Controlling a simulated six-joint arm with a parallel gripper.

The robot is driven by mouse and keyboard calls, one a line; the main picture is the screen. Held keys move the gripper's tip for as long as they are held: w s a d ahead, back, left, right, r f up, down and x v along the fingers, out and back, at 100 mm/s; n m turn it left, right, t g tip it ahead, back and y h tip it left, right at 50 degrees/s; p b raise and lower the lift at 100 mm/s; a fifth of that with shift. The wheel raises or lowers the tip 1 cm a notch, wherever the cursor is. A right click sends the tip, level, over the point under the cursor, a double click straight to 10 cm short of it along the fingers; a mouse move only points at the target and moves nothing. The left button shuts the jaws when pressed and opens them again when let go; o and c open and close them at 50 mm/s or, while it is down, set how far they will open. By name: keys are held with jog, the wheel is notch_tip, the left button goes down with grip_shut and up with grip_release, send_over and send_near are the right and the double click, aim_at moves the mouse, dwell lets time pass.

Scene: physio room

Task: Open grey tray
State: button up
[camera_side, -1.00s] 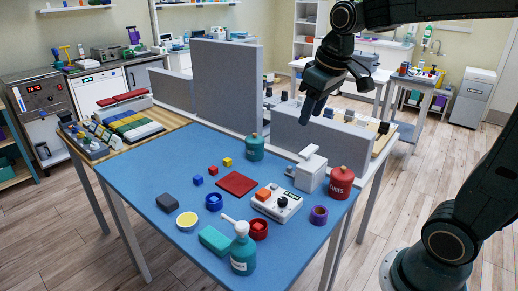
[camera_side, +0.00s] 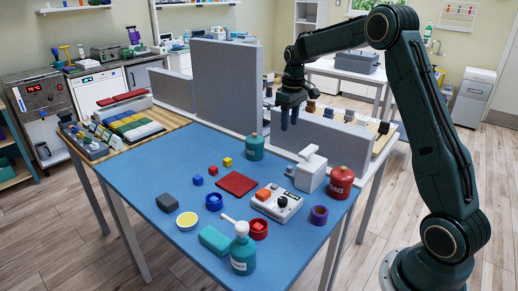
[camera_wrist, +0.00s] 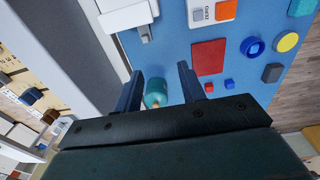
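No thing in view is one I can surely call the grey tray. A grey box (camera_side: 352,64) sits on the white table at the back, small and far off. My gripper (camera_side: 289,116) points down above the grey partition panels near the back edge of the blue table. Its fingers stand apart and hold nothing, as the wrist view (camera_wrist: 159,88) also shows. In the wrist view, a teal jar (camera_wrist: 156,100) shows below, between the fingers; in the side view the jar (camera_side: 254,148) stands on the blue table, apart from the gripper.
Grey panels (camera_side: 226,85) rise along the back of the blue table (camera_side: 150,170). A white lever device (camera_side: 311,176), a red jar (camera_side: 340,182), a button box (camera_side: 276,203), a red square (camera_side: 236,183) and a pump bottle (camera_side: 243,252) stand there. The table's left part is clearer.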

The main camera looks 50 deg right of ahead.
send_over(290, 167)
notch_tip(290, 167, down, 6)
jog(key=shift+g, duration=0.4)
notch_tip(290, 167, down, 14)
jog(key=shift+r, duration=0.1)
dwell(0.4)
jog(key=shift+c, duration=0.2)
grip_shut()
